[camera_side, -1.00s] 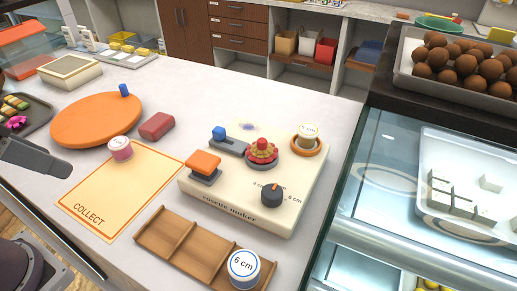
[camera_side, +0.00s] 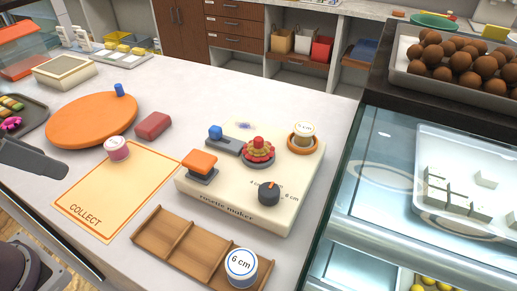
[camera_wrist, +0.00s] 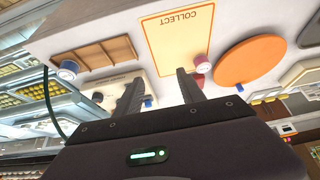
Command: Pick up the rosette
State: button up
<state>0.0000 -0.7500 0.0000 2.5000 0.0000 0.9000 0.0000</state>
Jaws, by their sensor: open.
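In the wrist view the maker (camera_wrist: 105,93) shows partly behind my gripper, and I cannot make out the rosette there. My gripper (camera_wrist: 160,85) shows in the wrist view with two dark fingers spread apart and nothing between them. It is away from the rosette. The yellow COLLECT mat (camera_side: 105,205) lies left of the maker, with a pink-sided puck (camera_side: 117,149) at its top edge.
The maker carries an orange-topped press (camera_side: 201,164), a blue-tipped lever (camera_side: 217,133), a dark knob (camera_side: 268,193) and a white puck in an orange ring (camera_side: 302,140). A wooden tray (camera_side: 172,238) holds a "6 cm" puck (camera_side: 241,267). An orange disc (camera_side: 88,120) and red block (camera_side: 153,125) stand behind.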

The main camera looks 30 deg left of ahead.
jog(key=o, duration=0.7)
jog(key=w+d+r+m+g+h, duration=0.1)
jog(key=w+d+r+m, duration=0.1)
jog(key=w+r+m, duration=0.4)
jog(key=m+g, duration=0.4)
jog(key=m, duration=1)
send_over(258, 138)
jog(key=shift+y, duration=0.4)
jog(key=f, duration=0.9)
jog(key=shift+s+a+f, duration=0.1)
jog(key=shift+s+a, duration=0.1)
jog(key=shift+a, duration=0.15)
jog(key=shift+w+d+f+m+g, duration=0.15)
jog(key=shift+d+f+m, duration=0.15)
jog(key=shift+f, duration=0.25)
jog(key=shift+s+d+f+m+g, duration=0.1)
jog(key=shift+d+f+m+g, duration=0.15)
jog(key=shift+f, duration=0.25)
jog(key=f, duration=0.6)
jog(key=shift+w+a, duration=0.15)
jog(key=shift+a, duration=0.05)
